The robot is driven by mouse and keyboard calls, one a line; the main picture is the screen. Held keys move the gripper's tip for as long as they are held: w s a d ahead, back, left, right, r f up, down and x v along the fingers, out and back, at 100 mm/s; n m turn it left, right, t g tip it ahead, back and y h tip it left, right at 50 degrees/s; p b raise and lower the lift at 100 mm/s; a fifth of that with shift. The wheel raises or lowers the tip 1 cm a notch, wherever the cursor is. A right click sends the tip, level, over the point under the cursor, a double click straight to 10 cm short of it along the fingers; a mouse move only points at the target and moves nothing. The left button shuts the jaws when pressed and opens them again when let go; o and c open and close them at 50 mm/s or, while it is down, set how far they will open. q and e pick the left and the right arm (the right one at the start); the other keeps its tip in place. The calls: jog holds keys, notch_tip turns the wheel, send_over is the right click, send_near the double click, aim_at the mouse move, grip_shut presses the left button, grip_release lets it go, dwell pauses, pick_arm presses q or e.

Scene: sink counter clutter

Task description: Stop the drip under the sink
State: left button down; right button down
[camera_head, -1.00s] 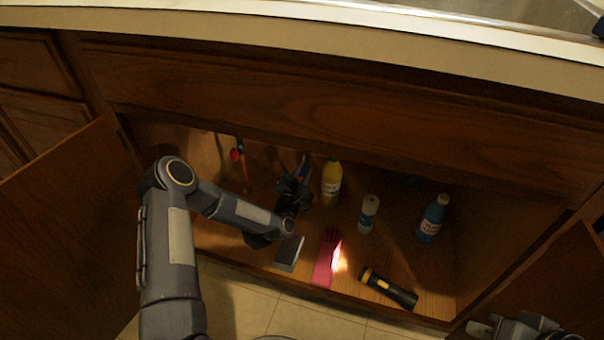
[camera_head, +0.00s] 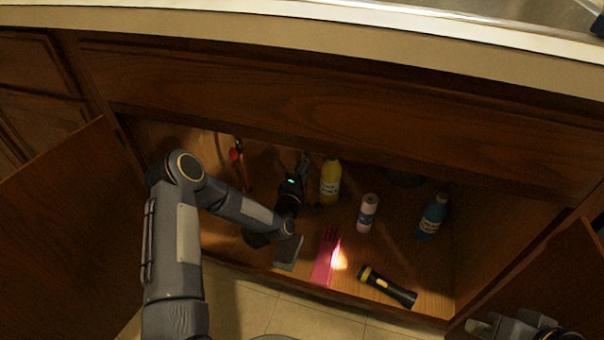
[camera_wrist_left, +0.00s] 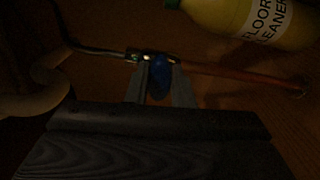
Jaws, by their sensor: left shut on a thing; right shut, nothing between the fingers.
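A blue valve handle (camera_wrist_left: 161,79) sits on a thin pipe (camera_wrist_left: 235,76) that is silver on the left and copper on the right in the left wrist view. My left gripper (camera_head: 304,160) reaches deep into the cabinet. In the left wrist view, its fingers (camera_wrist_left: 164,82) are on either side of the blue handle, shut on it. A red handle (camera_head: 234,154) on a copper-coloured pipe (camera_head: 242,172) is left of that arm. A pale curved pipe (camera_wrist_left: 38,98) is at the left of the wrist view. My right gripper (camera_head: 512,327) is shut and empty at the lower right, outside the cabinet.
A yellow floor cleaner bottle (camera_head: 330,182) stands just right of my left gripper. A white can (camera_head: 367,213) and a blue bottle (camera_head: 433,217) stand further right. A grey block (camera_head: 288,252), pink gloves (camera_head: 326,258) and a flashlight (camera_head: 387,287) lie near the front edge. Open doors flank the cabinet.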

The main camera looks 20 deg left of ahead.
pick_arm(q)
jog(key=shift+f+m, duration=0.1)
jog(key=shift+m, duration=0.5)
jog(key=c, duration=1.3)
grip_release()
jog(key=shift+o, duration=0.2)
jog(key=shift+s, duration=0.15)
jog(key=s+p, duration=0.2)
jog(key=s, duration=0.5)
jog(key=shift+s+a+p, duration=0.2)
jog(key=shift+s+p, duration=0.15)
